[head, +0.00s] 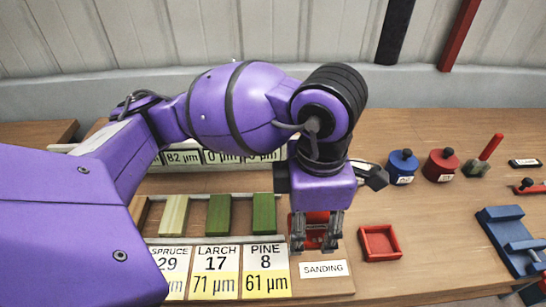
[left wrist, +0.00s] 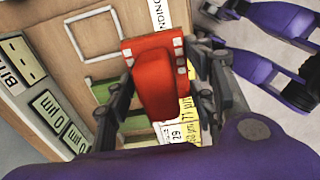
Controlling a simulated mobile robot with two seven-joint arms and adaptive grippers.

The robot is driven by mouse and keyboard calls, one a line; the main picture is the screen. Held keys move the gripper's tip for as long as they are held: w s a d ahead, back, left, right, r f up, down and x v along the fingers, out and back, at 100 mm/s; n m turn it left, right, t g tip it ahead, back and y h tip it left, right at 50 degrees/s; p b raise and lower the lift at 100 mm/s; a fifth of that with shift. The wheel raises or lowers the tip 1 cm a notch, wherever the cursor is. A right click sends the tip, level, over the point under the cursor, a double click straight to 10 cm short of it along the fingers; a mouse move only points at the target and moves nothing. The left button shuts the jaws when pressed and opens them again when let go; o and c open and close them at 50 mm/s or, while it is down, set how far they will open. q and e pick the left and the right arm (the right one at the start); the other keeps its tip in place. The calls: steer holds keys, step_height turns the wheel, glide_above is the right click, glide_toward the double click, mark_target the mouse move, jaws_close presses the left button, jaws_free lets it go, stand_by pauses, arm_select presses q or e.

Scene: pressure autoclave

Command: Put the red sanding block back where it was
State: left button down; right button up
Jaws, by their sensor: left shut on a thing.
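My left gripper (head: 316,240) is shut on the red sanding block (head: 317,218). It points down over the near side of the bench, just behind the white SANDING label (head: 323,268). In the left wrist view the red block (left wrist: 154,82) sits between the two dark fingers. In the head view the fingers and wrist hide most of the block, and I cannot tell whether it touches the surface below. A small red square tray (head: 380,242) lies to the right of the gripper and looks empty. My right arm shows partly in the left wrist view; its gripper is unclear.
Green and pale wood strips (head: 264,214) lie left of the gripper, behind the SPRUCE, LARCH and PINE cards (head: 215,270). A blue pot (head: 402,166), a red pot (head: 440,164) and a blue clamp-like tool (head: 512,240) stand to the right. Bare bench lies between the tray and that tool.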

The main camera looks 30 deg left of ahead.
arm_select(q)
steer(key=w+a+f, duration=0.1)
steer(key=w+f, duration=0.2)
steer(key=w, duration=0.1)
steer(key=w+a+f, duration=0.1)
steer(key=w+f, duration=0.1)
steer(key=w, duration=0.2)
steer(key=w+a+f, duration=0.1)
steer(key=w+f, duration=0.2)
steer(key=w, duration=0.1)
steer(key=shift+w+a+f, duration=0.1)
steer(key=shift+a+f, duration=0.1)
steer(key=shift+f, duration=0.15)
steer(key=shift+w+f, duration=0.15)
steer(key=shift+f, duration=0.05)
steer(key=shift+w+a+f, duration=0.1)
steer(key=shift+w+f, duration=0.1)
steer(key=shift+f, duration=1.55)
steer(key=shift+f, duration=0.1)
steer(key=shift+f+b, duration=0.35)
steer(key=shift+f, duration=0.2)
steer(key=c, duration=0.8)
jaws_free()
